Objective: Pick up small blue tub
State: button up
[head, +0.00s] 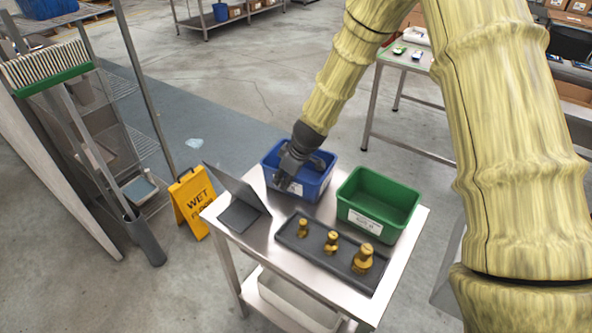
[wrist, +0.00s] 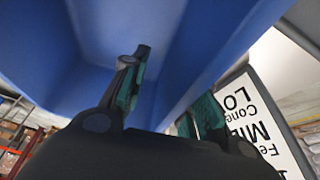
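The small blue tub (head: 315,187) stands at the back of the metal table, left of the green tub. My gripper (head: 284,182) reaches down over the tub's near left part. In the wrist view the blue tub (wrist: 215,45) fills the upper middle. The lower fingertips are partly hidden.
The green tub (head: 352,211) stands close on the right. A dark tray (head: 313,264) with three brass weights is in front. A dark tablet-like stand (head: 240,195) is at the left edge. A yellow wet-floor sign (head: 192,203) stands on the floor beside the table (head: 228,262).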

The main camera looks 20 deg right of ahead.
jog(key=shift+s+f, duration=0.1)
jog(key=shift+s, duration=0.45)
jog(key=shift+a+f, duration=0.1)
jog(key=shift+f, duration=0.1)
jog(key=shift+w+a+f+p, duration=0.15)
jog(key=shift+w+f+p, duration=0.15)
jog(key=shift+w+f, duration=0.6)
jog(key=shift+s+r, duration=0.3)
jog(key=shift+s, duration=0.1)
jog(key=shift+c, duration=1)
jog(key=c, duration=0.4)
jog(key=shift+f, duration=0.1)
grip_shut()
